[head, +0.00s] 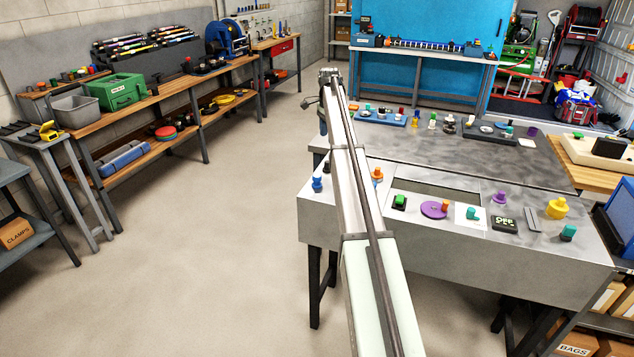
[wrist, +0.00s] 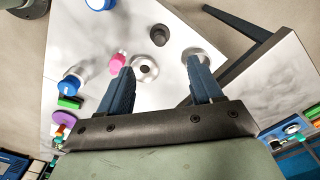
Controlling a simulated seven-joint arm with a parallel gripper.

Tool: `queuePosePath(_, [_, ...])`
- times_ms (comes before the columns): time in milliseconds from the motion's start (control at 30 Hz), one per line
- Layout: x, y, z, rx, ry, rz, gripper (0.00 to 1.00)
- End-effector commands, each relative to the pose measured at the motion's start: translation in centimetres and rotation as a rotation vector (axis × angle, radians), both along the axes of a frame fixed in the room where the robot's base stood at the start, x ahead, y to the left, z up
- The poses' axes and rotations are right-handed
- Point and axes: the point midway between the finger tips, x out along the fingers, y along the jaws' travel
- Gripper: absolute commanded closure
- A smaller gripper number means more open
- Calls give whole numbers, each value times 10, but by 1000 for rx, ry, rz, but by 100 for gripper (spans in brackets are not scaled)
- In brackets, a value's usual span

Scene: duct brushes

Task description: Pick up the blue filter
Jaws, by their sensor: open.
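A small blue piece (head: 317,184) stands on the left end of the grey bench (head: 335,222) in the head view. The wrist view shows a blue piece with a white face (wrist: 70,83) at the left and another blue and white piece (wrist: 98,4) at the top edge. I cannot tell which of these is the blue filter. My gripper (wrist: 160,66) is open, its two dark fingers apart over the pale marbled surface. The blue pieces lie to the left of the fingers, untouched. In the head view my arm's far end is too small to show the jaws.
Between and near the fingers are a dark knob (wrist: 159,35), a silver ring piece (wrist: 146,68) and a pink piece (wrist: 117,63). A grey disc (wrist: 213,57) is by the right finger. A green block (wrist: 69,102) and a purple disc (wrist: 64,117) lie further left.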

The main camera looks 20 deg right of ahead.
Motion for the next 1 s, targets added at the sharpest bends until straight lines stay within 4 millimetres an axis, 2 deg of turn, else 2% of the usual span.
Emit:
queuePosePath(167, [-7,4,1,9,0,0,35])
queuePosePath(400, [-64,44,10,106,-1,-1,35])
queuePosePath(500, [-79,55,13,137,0,-1,35])
queuePosePath(733, [-82,62,2,152,2,0,35])
queuePosePath(1000, [-83,68,-40,151,1,1,35])
